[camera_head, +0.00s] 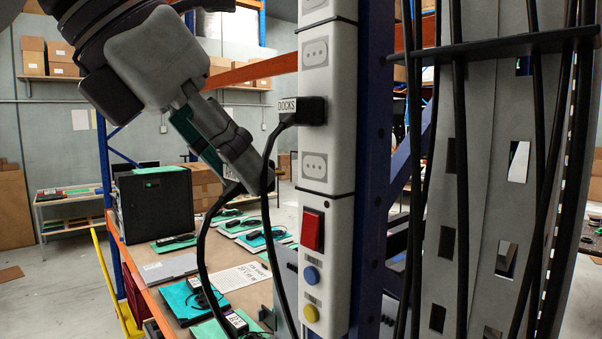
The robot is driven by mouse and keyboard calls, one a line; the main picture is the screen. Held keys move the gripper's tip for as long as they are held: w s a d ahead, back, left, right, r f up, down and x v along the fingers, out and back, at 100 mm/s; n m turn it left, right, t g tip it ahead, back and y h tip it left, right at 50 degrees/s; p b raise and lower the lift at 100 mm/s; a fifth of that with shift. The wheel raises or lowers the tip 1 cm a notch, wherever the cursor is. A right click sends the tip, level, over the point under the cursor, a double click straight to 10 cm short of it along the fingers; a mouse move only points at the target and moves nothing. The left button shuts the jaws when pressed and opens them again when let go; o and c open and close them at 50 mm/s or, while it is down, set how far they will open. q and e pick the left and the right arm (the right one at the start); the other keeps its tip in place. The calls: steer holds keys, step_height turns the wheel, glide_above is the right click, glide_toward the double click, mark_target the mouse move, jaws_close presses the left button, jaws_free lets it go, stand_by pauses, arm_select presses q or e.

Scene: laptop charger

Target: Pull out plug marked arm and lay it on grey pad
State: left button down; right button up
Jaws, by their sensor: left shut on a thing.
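My left gripper (246,172) comes in from the upper left, pointing down and right. It is shut on a dark plug (232,174), mostly hidden by the fingers, with a bit of white label showing that I cannot read. A black cable (203,245) hangs from it. The held plug is left of the white power strip (342,130), apart from it. A black plug labelled DOCKS (312,110) sits in the strip, its cable passing just right of my fingertips. A flat grey thing (168,268) lies on the bench; I cannot tell whether it is the pad.
The strip has empty sockets (314,166), a red switch (312,230), a blue button (311,275) and a yellow button (311,313). Cables hang at right.

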arm_select(q)
steer(key=shift+s+a, duration=0.15)
steer(key=shift+a, duration=0.05)
steer(key=shift+s+a+b, duration=0.25)
steer(key=shift+s+a, duration=0.25)
steer(key=shift+a, duration=0.2)
steer(key=shift+s+a+b, duration=0.25)
steer(key=shift+s+a, duration=0.2)
steer(key=shift+a, duration=0.2)
